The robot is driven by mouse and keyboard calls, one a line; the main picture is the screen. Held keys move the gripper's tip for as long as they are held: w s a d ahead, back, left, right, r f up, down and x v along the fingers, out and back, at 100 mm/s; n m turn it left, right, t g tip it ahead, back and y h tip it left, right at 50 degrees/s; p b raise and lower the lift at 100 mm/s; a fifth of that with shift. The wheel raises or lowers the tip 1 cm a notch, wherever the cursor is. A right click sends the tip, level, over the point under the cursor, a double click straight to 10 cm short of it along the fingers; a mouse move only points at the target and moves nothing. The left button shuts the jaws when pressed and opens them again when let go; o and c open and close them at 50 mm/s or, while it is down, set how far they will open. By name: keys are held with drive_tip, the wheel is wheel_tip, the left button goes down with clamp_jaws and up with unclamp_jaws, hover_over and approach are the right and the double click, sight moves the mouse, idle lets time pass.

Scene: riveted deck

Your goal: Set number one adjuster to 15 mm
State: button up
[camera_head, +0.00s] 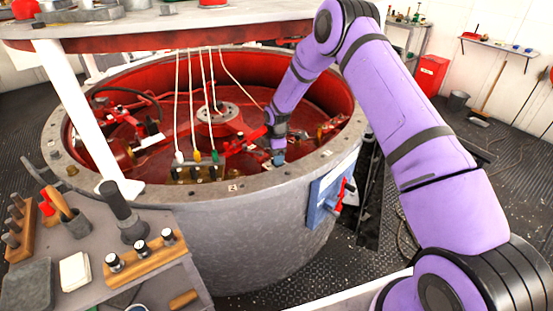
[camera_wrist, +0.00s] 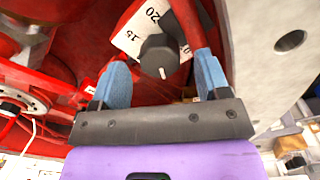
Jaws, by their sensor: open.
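In the wrist view a dark adjuster knob (camera_wrist: 158,54) with a short white pointer line stands beside a white scale plate (camera_wrist: 132,36). The pointer line is toward the bottom of the picture. "20" is readable on the plate; another mark at its left is hard to read. My gripper (camera_wrist: 161,62) is open, with one blue finger to the left of the knob and one to the right. Contact with the knob cannot be told. In the head view my gripper (camera_head: 278,157) is low inside the tub near its front right rim, and hides the knob. Which number this adjuster bears is unclear.
The grey round tub (camera_head: 265,235) has a thick bolted rim close to my gripper. Red machinery (camera_head: 215,125) and hanging cables (camera_head: 203,85) are inside. A raised round top (camera_head: 130,32) overhangs the back left. A bench (camera_head: 75,240) with tools stands at front left.

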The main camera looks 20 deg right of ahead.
drive_tip(key=shift+f, duration=1.15)
drive_tip(key=c, duration=0.9)
drive_tip(key=shift+c, duration=0.2)
